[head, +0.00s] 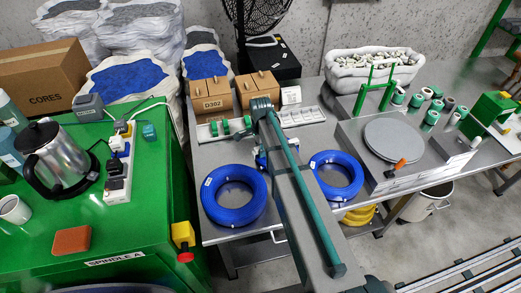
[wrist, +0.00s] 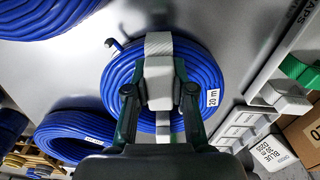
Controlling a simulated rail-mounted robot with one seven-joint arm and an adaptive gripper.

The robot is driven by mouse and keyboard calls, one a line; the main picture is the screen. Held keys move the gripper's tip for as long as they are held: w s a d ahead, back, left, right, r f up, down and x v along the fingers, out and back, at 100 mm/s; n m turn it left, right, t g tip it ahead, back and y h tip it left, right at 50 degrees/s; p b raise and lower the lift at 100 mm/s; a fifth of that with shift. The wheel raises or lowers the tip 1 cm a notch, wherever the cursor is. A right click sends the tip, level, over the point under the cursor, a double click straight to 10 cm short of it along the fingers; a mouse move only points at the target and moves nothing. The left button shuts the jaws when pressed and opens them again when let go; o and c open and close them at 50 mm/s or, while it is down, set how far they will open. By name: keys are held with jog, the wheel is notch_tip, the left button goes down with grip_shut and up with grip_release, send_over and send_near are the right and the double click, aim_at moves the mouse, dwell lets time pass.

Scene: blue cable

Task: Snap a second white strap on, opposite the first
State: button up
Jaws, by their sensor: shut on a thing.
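A coil of blue cable (wrist: 118,80) with a "20 m" tag lies flat on the grey bench in the wrist view. In the head view my arm mostly hides it. My gripper (wrist: 160,95) is over the coil, its dark fingers shut on a white strap (wrist: 158,88). White strap material (wrist: 158,44) also crosses the coil's upper side, and more white shows below the fingers. I cannot tell whether the held strap is seated on the cable. A rack of straps (head: 222,130) holds green and white pieces behind the coils.
Other blue coils lie left (head: 234,195) and right (head: 336,173) of my arm. A pale compartment tray (head: 300,117) and cardboard boxes (head: 210,92) stand behind. A grey turntable (head: 393,138) stands at right, a green cabinet (head: 100,220) at left.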

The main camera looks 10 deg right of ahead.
jog(key=shift+f, duration=0.4)
dwell(0.8)
jog(key=o, duration=0.5)
jog(key=o, duration=0.5)
jog(key=shift+o, duration=0.2)
jog(key=shift+r, duration=0.2)
jog(key=shift+r+p, duration=2)
jog(key=shift+r, duration=1.35)
